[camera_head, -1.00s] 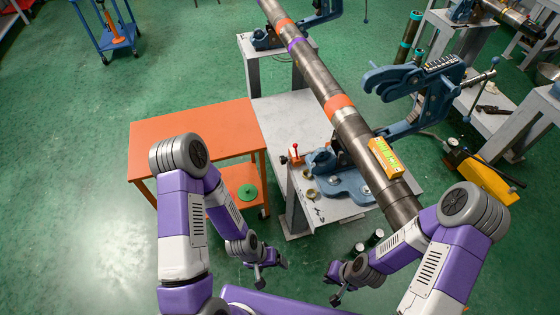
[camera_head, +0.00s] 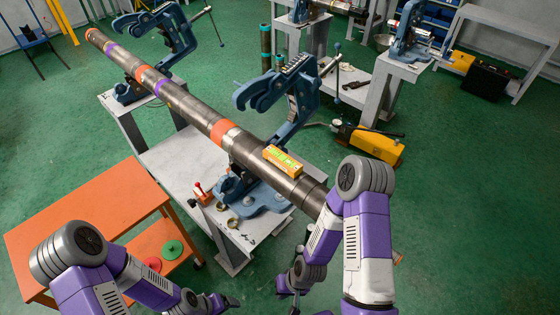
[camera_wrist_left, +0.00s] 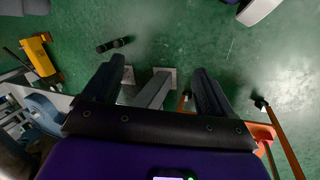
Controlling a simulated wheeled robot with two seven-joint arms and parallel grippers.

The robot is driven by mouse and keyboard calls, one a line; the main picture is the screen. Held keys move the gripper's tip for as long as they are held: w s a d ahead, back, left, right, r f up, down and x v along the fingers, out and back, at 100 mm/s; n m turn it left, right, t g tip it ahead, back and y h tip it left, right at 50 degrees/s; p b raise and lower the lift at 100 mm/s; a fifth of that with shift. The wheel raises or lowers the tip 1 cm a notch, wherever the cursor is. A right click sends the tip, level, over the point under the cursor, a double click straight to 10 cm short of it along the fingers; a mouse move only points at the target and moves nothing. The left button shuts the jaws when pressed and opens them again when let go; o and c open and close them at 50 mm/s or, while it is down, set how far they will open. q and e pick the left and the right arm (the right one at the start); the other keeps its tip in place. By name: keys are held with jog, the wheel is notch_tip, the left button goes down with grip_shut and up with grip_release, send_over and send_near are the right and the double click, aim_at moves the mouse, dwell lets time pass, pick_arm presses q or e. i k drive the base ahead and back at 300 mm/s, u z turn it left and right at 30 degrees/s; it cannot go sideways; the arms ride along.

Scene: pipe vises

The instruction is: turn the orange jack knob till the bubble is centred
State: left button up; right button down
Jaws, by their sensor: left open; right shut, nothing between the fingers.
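An orange spirit level with a yellow-green face (camera_head: 283,160) lies along the top of the long dark pipe (camera_head: 190,107). Its bubble is too small to make out. I cannot pick out the orange jack knob for sure; my right arm covers the near end of the pipe and the floor around it. My right gripper (camera_head: 293,288) is shut and empty, low below the pipe's near end. My left gripper (camera_head: 222,303) is at the bottom edge of the head view. In the left wrist view its two fingers (camera_wrist_left: 157,68) are wide apart with nothing between them.
The pipe rests in blue vises (camera_head: 285,95) on grey benches (camera_head: 185,165). An orange table (camera_head: 85,215) stands at the left. A yellow pump (camera_head: 368,143) stands on the floor at the right. Green floor is open beyond it.

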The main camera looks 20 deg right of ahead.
aim_at(191, 202)
jog(key=k, duration=1.25)
jog(key=u, duration=0.75)
jog(key=i, duration=1.85)
jog(key=z, duration=0.95)
